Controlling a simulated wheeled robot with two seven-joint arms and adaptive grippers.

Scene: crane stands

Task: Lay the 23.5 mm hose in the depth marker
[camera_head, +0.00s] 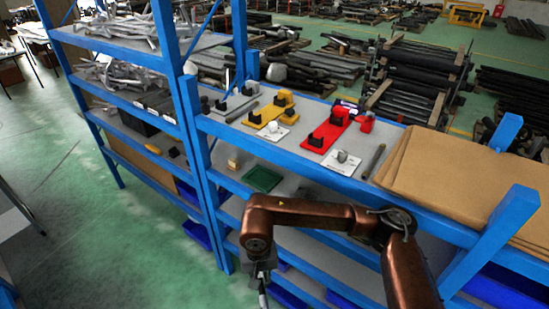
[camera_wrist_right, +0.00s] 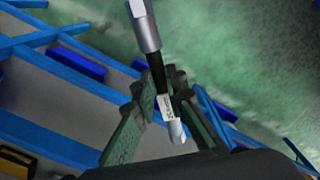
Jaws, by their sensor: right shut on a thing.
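My right gripper (camera_head: 260,272) hangs in front of the shelf, low in the head view. In the right wrist view my right gripper (camera_wrist_right: 158,88) is shut on a hose (camera_wrist_right: 157,72) with a black middle, silver metal ends and a small white printed label. The hose's size cannot be read. On the upper shelf stand a red fixture (camera_head: 327,134) and a yellow fixture (camera_head: 267,113), both with black blocks, and a grey fixture with black blocks (camera_head: 235,101). I cannot tell which is the depth marker. The hose is apart from all of them. My left gripper is not in view.
White cards with pale fittings (camera_head: 341,162) and a dark rod (camera_head: 373,161) lie on the upper shelf (camera_head: 215,118). Brown cardboard (camera_head: 450,175) covers its right end. A green tray (camera_head: 262,179) sits one level down. Blue posts (camera_head: 190,115) frame the rack.

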